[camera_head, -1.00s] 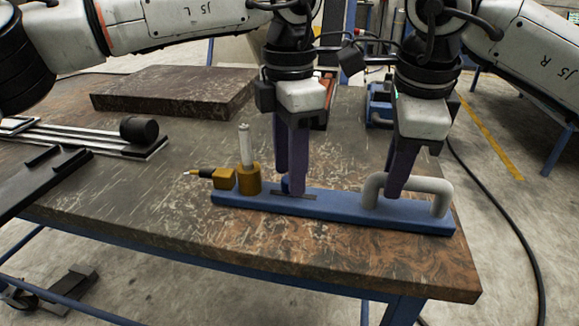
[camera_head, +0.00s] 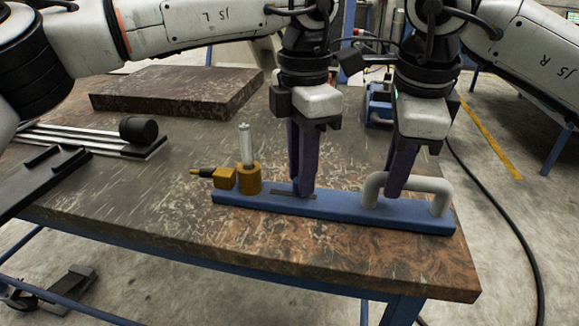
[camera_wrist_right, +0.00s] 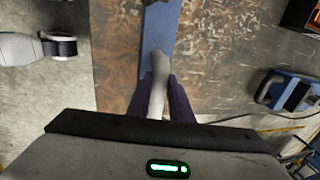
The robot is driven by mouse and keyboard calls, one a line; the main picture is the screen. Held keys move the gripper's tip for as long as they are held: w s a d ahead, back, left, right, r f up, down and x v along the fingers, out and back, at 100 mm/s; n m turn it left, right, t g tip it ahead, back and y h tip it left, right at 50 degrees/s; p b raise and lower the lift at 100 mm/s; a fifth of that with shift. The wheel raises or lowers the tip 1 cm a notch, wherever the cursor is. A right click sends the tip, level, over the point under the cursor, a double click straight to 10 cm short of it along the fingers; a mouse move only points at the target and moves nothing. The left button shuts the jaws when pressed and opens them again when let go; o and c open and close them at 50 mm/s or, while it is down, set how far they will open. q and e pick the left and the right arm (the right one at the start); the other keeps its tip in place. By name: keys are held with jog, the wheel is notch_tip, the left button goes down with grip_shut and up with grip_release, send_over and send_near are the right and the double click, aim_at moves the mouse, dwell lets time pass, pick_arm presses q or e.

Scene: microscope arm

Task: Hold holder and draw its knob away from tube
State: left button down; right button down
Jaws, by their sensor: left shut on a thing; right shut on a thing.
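The holder is a long blue bar (camera_head: 335,208) lying on the table, with a pale arched handle (camera_head: 432,186) at its right end. My right gripper (camera_head: 394,194) is shut on the left part of the handle. The handle also shows between its dark fingers in the right wrist view (camera_wrist_right: 157,82). A clear tube (camera_head: 245,145) stands upright in a brass cylinder (camera_head: 250,178) at the bar's left end. My left gripper (camera_head: 304,191) is shut low over the dark slot (camera_head: 285,193), to the right of the tube. What it grips, apparently the knob, is hidden by its fingers.
A black-and-brass piece (camera_head: 207,172) sticks out left of the brass block (camera_head: 224,178). A dark slab (camera_head: 175,90) lies behind, and rails with a black cylinder (camera_head: 138,130) lie at the left. The table front is clear.

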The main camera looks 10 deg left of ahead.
pick_arm(q)
jog(key=shift+d, duration=0.8)
pick_arm(e)
jog(key=shift+a, duration=0.15)
pick_arm(q)
jog(key=c, duration=1.5)
grip_release()
pick_arm(e)
jog(key=shift+r, duration=0.1)
pick_arm(q)
jog(key=shift+a, duration=0.15)
